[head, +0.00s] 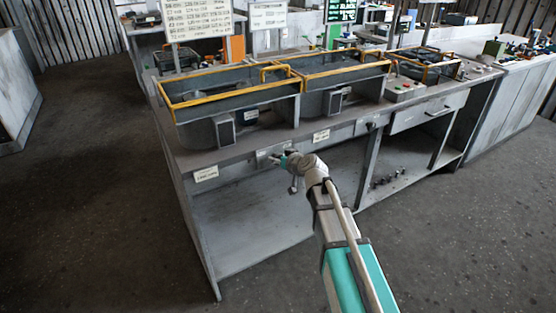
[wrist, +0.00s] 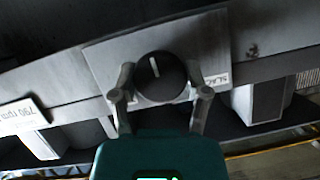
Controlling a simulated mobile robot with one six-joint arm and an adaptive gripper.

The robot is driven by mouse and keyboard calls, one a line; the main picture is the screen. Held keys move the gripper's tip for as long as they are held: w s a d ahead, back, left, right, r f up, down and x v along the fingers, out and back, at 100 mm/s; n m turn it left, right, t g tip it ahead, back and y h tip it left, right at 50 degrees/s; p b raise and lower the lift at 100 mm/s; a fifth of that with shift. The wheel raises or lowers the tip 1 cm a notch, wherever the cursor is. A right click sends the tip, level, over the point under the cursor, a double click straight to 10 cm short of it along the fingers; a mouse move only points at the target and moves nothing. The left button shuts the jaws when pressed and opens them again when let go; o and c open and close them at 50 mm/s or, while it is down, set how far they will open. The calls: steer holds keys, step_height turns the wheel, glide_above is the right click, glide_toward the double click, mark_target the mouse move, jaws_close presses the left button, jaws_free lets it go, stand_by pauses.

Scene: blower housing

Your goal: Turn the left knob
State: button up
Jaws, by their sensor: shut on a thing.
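The left knob (wrist: 160,78) is round and black with a white pointer line on its face. It sits on a grey plate (wrist: 107,62) in the wrist view, and its line points nearly straight up there, leaning slightly left. My gripper (wrist: 162,88) has one finger on each side of the knob and is shut on it. In the head view my gripper (head: 287,160) is at the bench's front face, below the left blower housing (head: 235,95). The knob is hidden or too small to make out there.
The grey bench (head: 235,155) carries a second housing (head: 345,75) with a yellow rail. White labels (head: 206,173) are on the bench front. A drawer (head: 425,112) is farther right. The shelf space below is mostly open, with small parts (head: 388,177) at right. Floor on the left is clear.

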steer(key=shift+f+m+g+y+b, duration=0.1)
steer(key=shift+m+g+y+b, duration=0.3)
steer(key=shift+m+y, duration=0.65)
steer(key=shift+m+h, duration=0.25)
steer(key=o, duration=1.2)
steer(key=shift+c, duration=0.2)
